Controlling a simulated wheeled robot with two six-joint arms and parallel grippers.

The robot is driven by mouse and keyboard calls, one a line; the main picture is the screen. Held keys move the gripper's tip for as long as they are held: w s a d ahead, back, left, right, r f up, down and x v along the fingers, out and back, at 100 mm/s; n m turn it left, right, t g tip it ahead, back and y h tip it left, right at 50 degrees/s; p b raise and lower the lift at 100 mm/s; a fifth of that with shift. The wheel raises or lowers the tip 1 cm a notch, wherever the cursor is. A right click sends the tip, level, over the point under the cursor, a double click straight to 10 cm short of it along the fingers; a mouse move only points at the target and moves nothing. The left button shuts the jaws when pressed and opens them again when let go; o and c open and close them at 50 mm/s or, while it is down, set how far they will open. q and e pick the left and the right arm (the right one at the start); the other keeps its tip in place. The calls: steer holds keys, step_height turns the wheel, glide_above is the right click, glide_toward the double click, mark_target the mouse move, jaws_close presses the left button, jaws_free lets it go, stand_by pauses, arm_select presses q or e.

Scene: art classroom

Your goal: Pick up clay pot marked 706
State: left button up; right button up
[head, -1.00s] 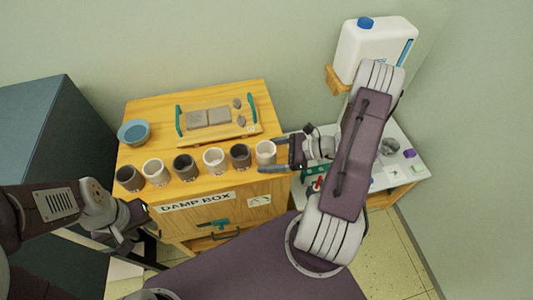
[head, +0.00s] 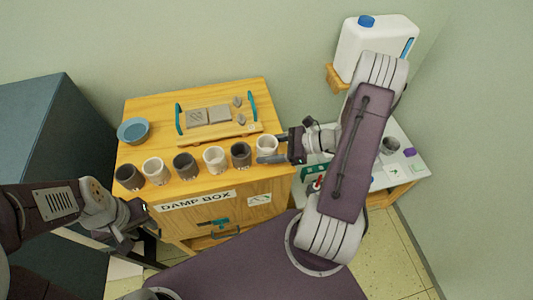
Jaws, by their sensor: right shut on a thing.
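Several clay pots stand in a row along the front of the wooden damp box top, dark and pale ones alternating. The rightmost pot is pale (head: 267,142). My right gripper (head: 271,152) is shut on this pale pot from the right, with one finger across its front. The pot looks level with its neighbours; I cannot tell whether it is lifted. Beside it stand a dark pot (head: 241,154) and another pale pot (head: 214,160). Number marks on the pots are too small to read. My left gripper (head: 146,222) hangs low left of the damp box, away from the pots; its jaws are unclear.
Behind the pots lies a wooden board (head: 235,128) with teal handles and grey slabs. A blue bowl (head: 133,131) stands at the left. A white jug (head: 372,48) stands at the back right. A dark cabinet (head: 50,140) is at far left.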

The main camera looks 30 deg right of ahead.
steer(key=shift+s+d+r, duration=0.1)
steer(key=shift+d+r, duration=0.05)
steer(key=shift+r, duration=0.8)
steer(key=s+d+r+b, duration=0.1)
steer(key=s+d+r, duration=0.4)
steer(key=s, duration=0.5)
steer(key=shift+d+r, duration=0.3)
steer(key=shift+r, duration=0.55)
